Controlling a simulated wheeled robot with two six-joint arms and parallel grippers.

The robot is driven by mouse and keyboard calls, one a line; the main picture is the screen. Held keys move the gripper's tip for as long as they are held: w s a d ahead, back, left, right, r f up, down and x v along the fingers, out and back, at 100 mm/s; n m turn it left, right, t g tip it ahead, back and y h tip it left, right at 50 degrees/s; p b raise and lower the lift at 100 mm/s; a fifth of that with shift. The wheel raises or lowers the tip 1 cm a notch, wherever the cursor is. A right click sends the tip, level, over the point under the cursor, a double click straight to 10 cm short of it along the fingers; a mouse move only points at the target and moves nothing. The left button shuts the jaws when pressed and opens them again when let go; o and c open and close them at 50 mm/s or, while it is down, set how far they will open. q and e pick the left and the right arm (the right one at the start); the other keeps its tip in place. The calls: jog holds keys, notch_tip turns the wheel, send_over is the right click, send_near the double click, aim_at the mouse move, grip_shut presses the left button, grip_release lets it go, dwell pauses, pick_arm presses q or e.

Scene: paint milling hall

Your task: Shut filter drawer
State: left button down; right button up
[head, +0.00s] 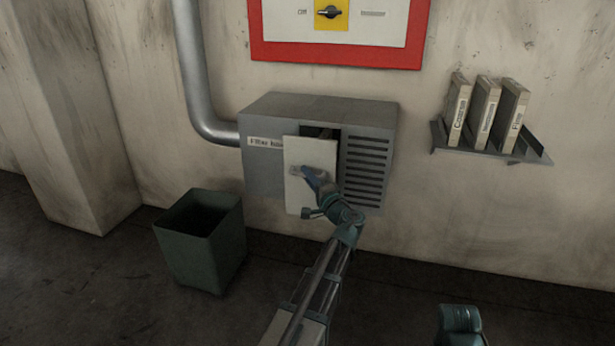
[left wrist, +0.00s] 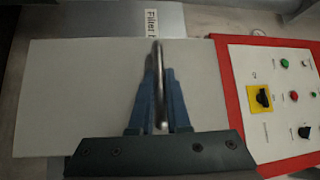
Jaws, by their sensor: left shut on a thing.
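The filter drawer has a pale front panel (head: 301,153) that stands out from the grey filter housing (head: 265,175) on the wall. A dark gap shows behind its top edge, so the drawer is partly open. My left gripper (head: 309,174) is at the middle of the panel. In the left wrist view the gripper's two blue fingers (left wrist: 157,100) are shut on the metal bar handle (left wrist: 159,62) of the pale panel (left wrist: 80,85). In the head view the handle is partly hidden by the gripper.
A dark green bin (head: 203,255) stands on the floor left of the housing. A shelf (head: 490,150) with several upright filters (head: 485,108) is at the right. A red-framed switch panel (head: 290,22) is above, and a pipe (head: 190,70) enters the housing's left side.

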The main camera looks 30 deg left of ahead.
pick_arm(q)
jog(key=w+a, duration=0.2)
jog(key=w, duration=0.9)
jog(key=shift+a, duration=0.25)
jog(key=c, duration=0.9)
grip_release()
jog(key=shift+w, duration=0.1)
jog(key=b+v, duration=0.1)
jog(key=v, duration=1.3)
jog(key=shift+a+b, duration=0.1)
jog(key=shift+b, duration=0.3)
